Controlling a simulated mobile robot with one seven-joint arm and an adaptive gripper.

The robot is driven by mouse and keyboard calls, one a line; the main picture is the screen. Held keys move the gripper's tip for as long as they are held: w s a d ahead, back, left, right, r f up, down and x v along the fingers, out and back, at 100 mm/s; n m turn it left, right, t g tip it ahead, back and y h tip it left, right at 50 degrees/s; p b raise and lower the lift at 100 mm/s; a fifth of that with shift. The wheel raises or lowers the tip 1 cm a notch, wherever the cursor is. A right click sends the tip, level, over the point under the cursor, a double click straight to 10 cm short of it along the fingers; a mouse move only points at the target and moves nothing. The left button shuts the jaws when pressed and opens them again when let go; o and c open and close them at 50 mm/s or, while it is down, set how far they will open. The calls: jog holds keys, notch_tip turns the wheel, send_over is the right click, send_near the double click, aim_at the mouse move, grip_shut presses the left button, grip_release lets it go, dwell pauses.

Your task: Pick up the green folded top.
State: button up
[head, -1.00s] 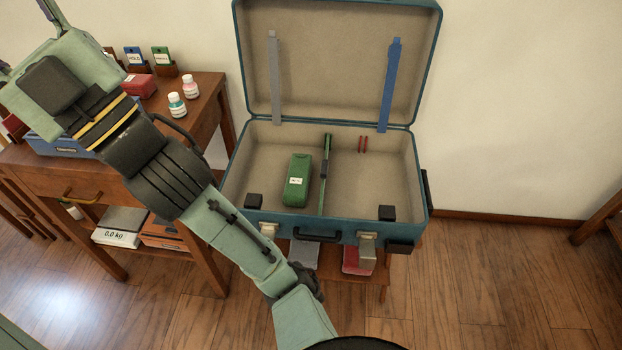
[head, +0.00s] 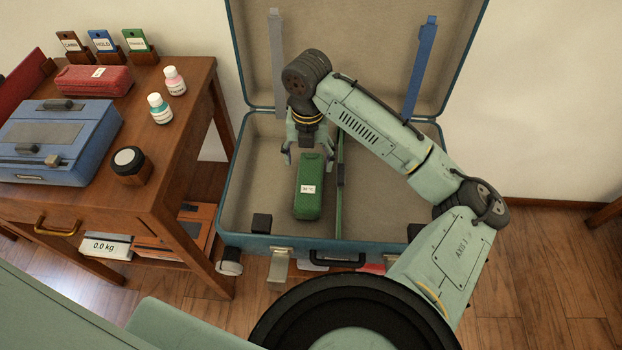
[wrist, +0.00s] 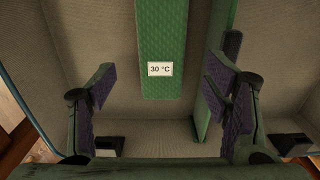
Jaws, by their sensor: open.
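The green folded top (head: 309,190) lies in the left compartment of the open suitcase, with a white label on its upper face. In the wrist view the green folded top (wrist: 163,40) runs from the top edge to mid-picture, its label reading 30 °C. My gripper (head: 306,155) is inside the suitcase over the far end of the top. In the wrist view my gripper (wrist: 162,85) is open, its purple-padded fingers apart on either side of the top. Nothing is between the fingertips. I cannot tell the exact height of the fingers above the top.
The suitcase (head: 237,234) has a green divider (head: 339,190) just right of the top and a raised lid behind. Two dark corner blocks sit at its front. A wooden table (head: 180,150) at left holds a blue case (head: 60,140), a red folded item (head: 93,80) and bottles.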

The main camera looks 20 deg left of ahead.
aim_at(309, 180)
notch_tip(309, 180, down, 4)
jog(key=shift+f, duration=0.25)
jog(key=shift+f+p, duration=0.75)
jog(key=shift+f, duration=1.9)
jog(key=shift+c, duration=0.5)
jog(key=c, duration=0.9)
